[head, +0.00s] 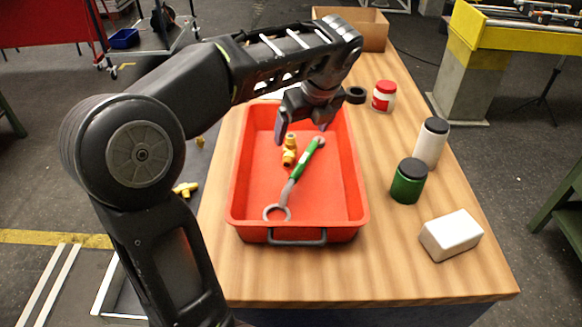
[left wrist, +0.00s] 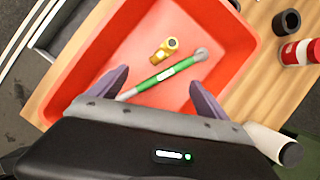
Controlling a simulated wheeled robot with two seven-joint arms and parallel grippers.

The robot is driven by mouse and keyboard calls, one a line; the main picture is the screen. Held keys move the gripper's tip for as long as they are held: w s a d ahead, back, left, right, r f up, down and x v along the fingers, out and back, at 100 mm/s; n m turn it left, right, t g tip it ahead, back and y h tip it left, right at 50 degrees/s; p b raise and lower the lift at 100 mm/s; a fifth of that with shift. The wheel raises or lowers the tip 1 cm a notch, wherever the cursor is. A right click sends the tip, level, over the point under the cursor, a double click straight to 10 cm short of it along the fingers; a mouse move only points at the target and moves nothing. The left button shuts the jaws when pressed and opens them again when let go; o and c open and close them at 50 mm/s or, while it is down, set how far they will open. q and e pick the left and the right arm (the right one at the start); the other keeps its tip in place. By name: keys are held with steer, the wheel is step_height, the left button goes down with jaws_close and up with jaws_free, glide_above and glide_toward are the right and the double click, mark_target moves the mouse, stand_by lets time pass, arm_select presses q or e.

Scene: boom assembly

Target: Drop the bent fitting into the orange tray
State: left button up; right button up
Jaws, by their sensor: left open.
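The orange tray (head: 240,212) lies on the wooden table and also shows in the left wrist view (left wrist: 80,70). A small brass fitting (head: 289,155) lies on its floor; the left wrist view shows it too (left wrist: 165,49), but its exact shape is hard to tell. A green-handled tool with a ring end (head: 304,159) lies beside it in the tray. My left gripper (head: 300,126) is above the tray, fingers apart and empty, also in the left wrist view (left wrist: 157,84). My right gripper is not in view.
More brass fittings (head: 185,189) lie left of the table on a lower dark surface. Right of the tray stand a red-and-white jar (head: 384,96), a black ring (head: 356,95), a white bottle (head: 431,145), a green jar (head: 409,182) and a white block (head: 451,236). A cardboard box (head: 373,32) is behind.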

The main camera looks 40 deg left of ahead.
arm_select(q)
steer(key=v, duration=0.4)
steer(key=shift+d+r+p, duration=0.1)
steer(key=shift+r+p, duration=0.15)
steer(key=shift+p, duration=0.1)
stand_by(0.5)
